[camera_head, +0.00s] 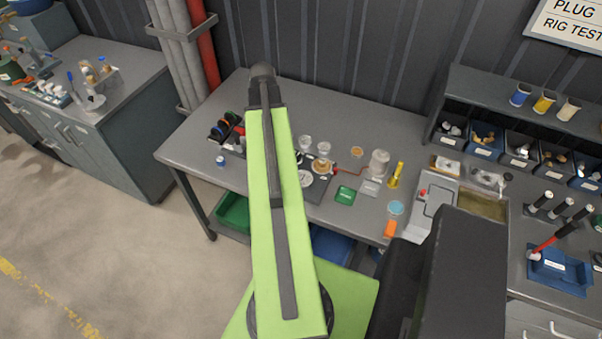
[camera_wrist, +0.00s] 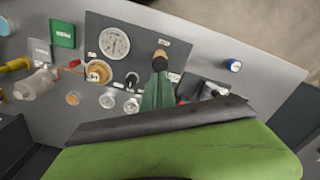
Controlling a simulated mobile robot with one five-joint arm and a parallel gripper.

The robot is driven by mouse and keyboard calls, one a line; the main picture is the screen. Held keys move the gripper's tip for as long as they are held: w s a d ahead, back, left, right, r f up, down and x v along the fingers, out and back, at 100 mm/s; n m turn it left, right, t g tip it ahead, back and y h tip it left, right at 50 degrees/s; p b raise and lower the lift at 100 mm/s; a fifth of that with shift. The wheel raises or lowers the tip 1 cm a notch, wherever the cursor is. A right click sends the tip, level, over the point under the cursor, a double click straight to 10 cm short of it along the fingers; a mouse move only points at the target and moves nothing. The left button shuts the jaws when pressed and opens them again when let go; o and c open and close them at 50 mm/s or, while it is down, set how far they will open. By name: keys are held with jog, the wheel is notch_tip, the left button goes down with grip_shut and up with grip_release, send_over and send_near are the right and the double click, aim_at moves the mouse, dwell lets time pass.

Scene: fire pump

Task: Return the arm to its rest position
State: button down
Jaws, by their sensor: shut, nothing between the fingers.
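My green arm with a dark stripe (camera_head: 272,190) reaches away from me over the bench, ending in a dark rounded part (camera_head: 263,72) near the wall. In the wrist view, a broad green and dark part of my arm (camera_wrist: 180,150) fills the bottom. Just above it in the picture is a dark panel (camera_wrist: 143,35) with a round gauge (camera_wrist: 114,43) and a brass fitting (camera_wrist: 98,71).
The grey bench (camera_head: 200,150) carries small parts, including a green square (camera_head: 345,195) and a yellow piece (camera_head: 396,175). Shelf bins (camera_head: 483,141) stand at right, pipes (camera_head: 175,45) at the wall. A second bench (camera_head: 115,90) is at left, with clear floor (camera_head: 120,240) in front.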

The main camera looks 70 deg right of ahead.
jog(key=shift+r+p, duration=0.35)
jog(key=shift+r, duration=0.45)
jog(key=w+a+f+n+b, duration=0.3)
jog(key=w+a+f+b, duration=0.1)
jog(key=w+a, duration=0.55)
jog(key=w+a+f+n+b, duration=0.2)
jog(key=w+a+f+b, duration=0.15)
jog(key=w+a, duration=0.55)
jog(key=w+a+f+n+b, duration=0.1)
jog(key=a+f+n+b, duration=0.2)
jog(key=a, duration=1.2)
jog(key=w+a+f+n+b, duration=0.2)
jog(key=a+f+n+b, duration=0.1)
jog(key=a, duration=1.3)
jog(key=shift+n, duration=0.5)
jog(key=shift+w+f, duration=0.1)
